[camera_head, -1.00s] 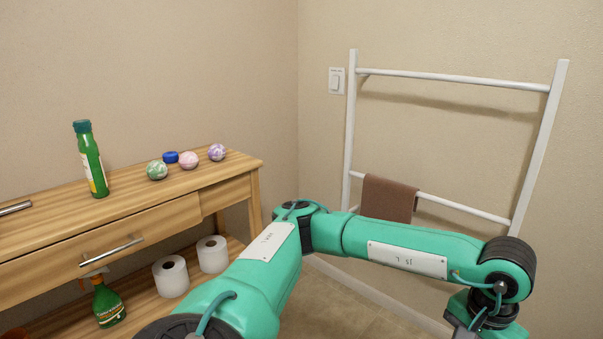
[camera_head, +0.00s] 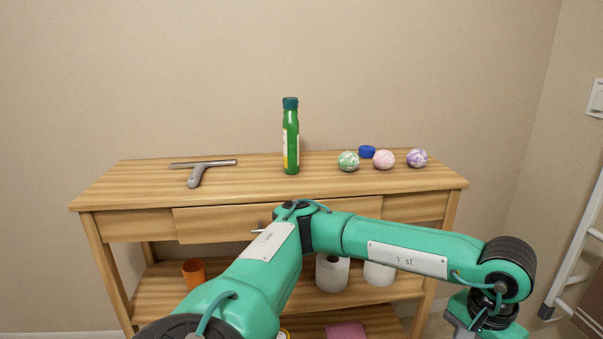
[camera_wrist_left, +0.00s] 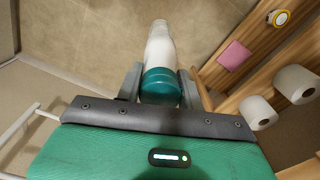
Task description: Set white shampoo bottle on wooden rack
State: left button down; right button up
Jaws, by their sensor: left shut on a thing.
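The white shampoo bottle (camera_wrist_left: 159,45) with a teal cap shows in the left wrist view. My left gripper (camera_wrist_left: 160,84) is shut on it around the cap end, and the white body points away over the floor. In the head view my left arm reaches to the lower right, and its fingers and the bottle are out of the picture. The wooden rack (camera_head: 130,184) stands ahead against the wall, with a top surface, drawers and lower shelves. Its right side and shelves also show in the left wrist view (camera_wrist_left: 225,105). My right gripper is not in view.
On the rack's top are a grey squeegee (camera_head: 198,173), a green bottle (camera_head: 290,145), several bath balls (camera_head: 384,160) and a blue item (camera_head: 367,151). Bare top lies between squeegee and green bottle. Toilet rolls (camera_head: 332,273) and an orange cup (camera_head: 193,272) are below. A white ladder (camera_head: 575,250) stands right.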

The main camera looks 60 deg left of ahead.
aim_at(122, 183)
jog(key=i+j+u, duration=0.1)
jog(key=u, duration=0.3)
jog(key=i+u, duration=0.1)
jog(key=u, duration=0.35)
jog(key=i+u, duration=0.1)
jog(key=u, duration=0.3)
